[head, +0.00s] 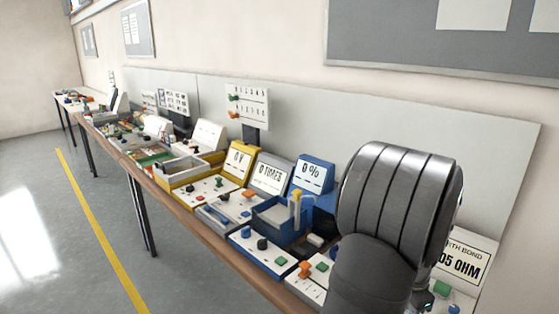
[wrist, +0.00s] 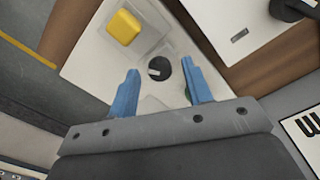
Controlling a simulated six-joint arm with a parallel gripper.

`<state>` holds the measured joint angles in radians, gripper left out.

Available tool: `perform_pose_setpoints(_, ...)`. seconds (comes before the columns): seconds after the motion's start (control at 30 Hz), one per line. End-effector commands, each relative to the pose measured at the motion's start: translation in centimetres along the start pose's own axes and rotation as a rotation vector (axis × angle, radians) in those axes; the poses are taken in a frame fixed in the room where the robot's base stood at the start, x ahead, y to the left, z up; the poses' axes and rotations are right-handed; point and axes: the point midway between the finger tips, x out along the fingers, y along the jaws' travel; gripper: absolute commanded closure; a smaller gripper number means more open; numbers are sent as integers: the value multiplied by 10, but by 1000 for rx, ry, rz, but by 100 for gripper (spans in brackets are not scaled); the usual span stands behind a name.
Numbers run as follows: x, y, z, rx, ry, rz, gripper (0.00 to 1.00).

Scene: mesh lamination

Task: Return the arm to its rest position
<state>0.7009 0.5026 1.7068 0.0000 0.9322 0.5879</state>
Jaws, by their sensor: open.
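My gripper (wrist: 161,70) shows in the wrist view with its two blue fingers apart and nothing held between them. Below it is a white control panel (wrist: 95,60) with a yellow square button (wrist: 123,27) and a black knob (wrist: 159,68). The knob appears between the fingertips in the picture; I cannot tell how high above it they are. A bit of green shows behind the right finger. In the head view my grey arm fills the right side over the bench, and my gripper is hidden behind it.
A long wooden bench (head: 205,239) runs along the wall, crowded with test units. A blue unit with a "0 %" display (head: 314,174) and a blue open box (head: 279,222) stand left of my arm. An "05 OHM" display (head: 462,265) stands at right. The floor (head: 70,240) in front is clear.

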Motion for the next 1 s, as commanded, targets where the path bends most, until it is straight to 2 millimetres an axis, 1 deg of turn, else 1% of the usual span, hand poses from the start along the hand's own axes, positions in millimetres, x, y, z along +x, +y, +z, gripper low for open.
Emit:
perform_pose_setpoints(0.1,0,0,0,-86,0,0,54)
perform_pose_setpoints(0.3,0,0,0,-193,0,0,54)
perform_pose_setpoints(0.47,0,0,0,-231,0,0,54)
perform_pose_setpoints(0.73,0,0,0,-236,0,0,54)
perform_pose_setpoints(0.77,0,0,0,-236,0,0,52)
perform_pose_setpoints(0.9,0,0,0,-236,0,0,25)
perform_pose_setpoints(0.97,0,0,0,-236,0,0,13)
perform_pose_setpoints(1.0,0,0,0,-236,0,0,5)
